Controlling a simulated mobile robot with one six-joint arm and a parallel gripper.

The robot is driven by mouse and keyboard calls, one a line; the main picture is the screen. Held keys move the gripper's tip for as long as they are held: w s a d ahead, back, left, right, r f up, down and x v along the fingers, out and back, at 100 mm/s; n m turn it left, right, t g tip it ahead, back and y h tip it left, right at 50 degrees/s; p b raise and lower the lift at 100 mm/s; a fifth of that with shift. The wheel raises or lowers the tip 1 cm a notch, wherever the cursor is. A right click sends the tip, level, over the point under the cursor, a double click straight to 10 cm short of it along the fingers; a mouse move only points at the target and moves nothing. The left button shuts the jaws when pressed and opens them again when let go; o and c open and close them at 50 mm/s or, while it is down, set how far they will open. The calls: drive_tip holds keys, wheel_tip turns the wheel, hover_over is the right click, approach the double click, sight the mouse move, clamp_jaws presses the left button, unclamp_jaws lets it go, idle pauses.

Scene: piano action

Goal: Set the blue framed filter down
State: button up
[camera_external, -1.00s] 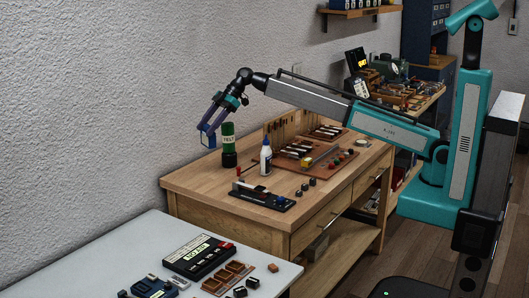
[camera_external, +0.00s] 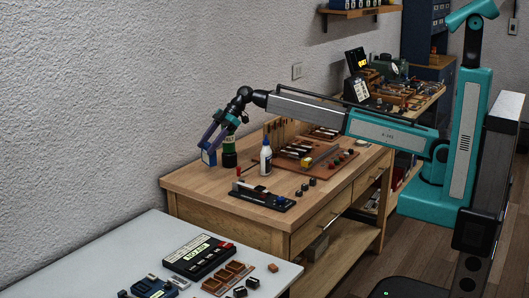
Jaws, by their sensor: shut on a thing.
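The blue framed filter (camera_external: 209,154) is at the far left of the wooden workbench, in the external view. It stands roughly upright, with a pale panel inside its blue frame. My gripper (camera_external: 211,142) is shut on its upper part and points down. The filter's lower edge is at or very near the bench top (camera_external: 205,178); I cannot tell whether it touches. The green felt cylinder (camera_external: 229,152) is close on its right, partly hidden behind my gripper.
A white glue bottle (camera_external: 266,157) stands right of the cylinder. A dark block with small parts (camera_external: 262,196) lies at the front. A reddish board with parts (camera_external: 305,153) is farther back. Bare wood shows at the bench's front left. The grey table (camera_external: 130,250) is in front.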

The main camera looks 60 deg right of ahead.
sight(209, 162)
drive_tip(key=shift+f+p, duration=0.45)
drive_tip(key=shift+f, duration=1.75)
drive_tip(key=shift+f+p, duration=0.55)
drive_tip(key=shift+f, duration=1.3)
drive_tip(key=shift+f, duration=0.2)
drive_tip(key=o, duration=1.1)
drive_tip(key=shift+c, duration=0.2)
drive_tip(key=shift+r, duration=0.2)
drive_tip(key=b+v, duration=0.2)
drive_tip(key=v, duration=1)
drive_tip(key=shift+b, duration=0.4)
drive_tip(key=shift+w, duration=0.1)
